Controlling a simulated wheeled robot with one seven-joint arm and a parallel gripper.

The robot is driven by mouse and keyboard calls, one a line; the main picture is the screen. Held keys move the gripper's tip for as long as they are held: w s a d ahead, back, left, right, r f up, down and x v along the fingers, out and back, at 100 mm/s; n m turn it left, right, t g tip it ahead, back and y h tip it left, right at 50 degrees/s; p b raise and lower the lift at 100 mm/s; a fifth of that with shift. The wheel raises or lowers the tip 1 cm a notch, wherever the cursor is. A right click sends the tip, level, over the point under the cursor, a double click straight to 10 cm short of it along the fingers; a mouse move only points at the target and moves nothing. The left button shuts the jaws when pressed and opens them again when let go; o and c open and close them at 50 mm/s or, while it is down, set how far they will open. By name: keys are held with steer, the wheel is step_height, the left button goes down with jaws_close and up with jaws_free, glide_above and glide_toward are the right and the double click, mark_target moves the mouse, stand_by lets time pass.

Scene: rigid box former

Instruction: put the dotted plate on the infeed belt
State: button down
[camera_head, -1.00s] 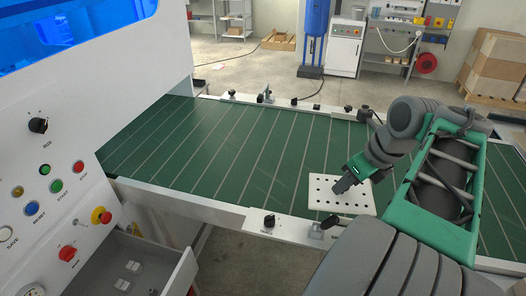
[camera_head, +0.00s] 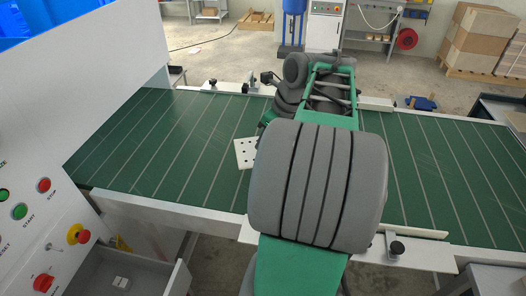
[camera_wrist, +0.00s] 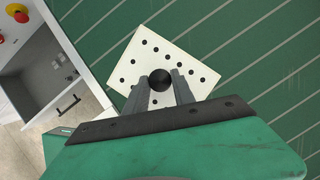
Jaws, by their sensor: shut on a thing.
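The dotted plate (camera_head: 245,152) is white with black holes. Only its left part shows in the head view, the rest hidden behind my arm. In the wrist view the plate (camera_wrist: 200,58) lies askew against the belt's stripes. My gripper (camera_wrist: 161,82) is shut on the plate's black central knob, one finger on each side. The fingers are hidden in the head view. The green striped infeed belt (camera_head: 165,150) spreads under the plate; I cannot tell whether the plate touches it.
A white machine with a control panel (camera_head: 40,215) stands at the left. An open grey drawer (camera_head: 130,270) is below it. White rails with clamps and knobs (camera_head: 396,248) edge the belt. The belt's left part is bare. Cartons (camera_head: 480,40) stand far back.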

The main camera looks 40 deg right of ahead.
steer(key=w+d+f, duration=0.1)
steer(key=f, duration=0.1)
steer(key=w+d+f, duration=0.1)
steer(key=w, duration=0.1)
steer(key=w+d+f, duration=0.1)
steer(key=d+f, duration=0.1)
steer(key=shift+w+f+b, duration=0.15)
steer(key=shift+f+b, duration=0.15)
steer(key=shift+f, duration=0.05)
steer(key=f, duration=0.4)
steer(key=shift+w+d, duration=0.25)
steer(key=shift+w, duration=0.05)
steer(key=shift+f, duration=0.1)
steer(key=c, duration=1.1)
jaws_free()
steer(key=shift+o, duration=0.2)
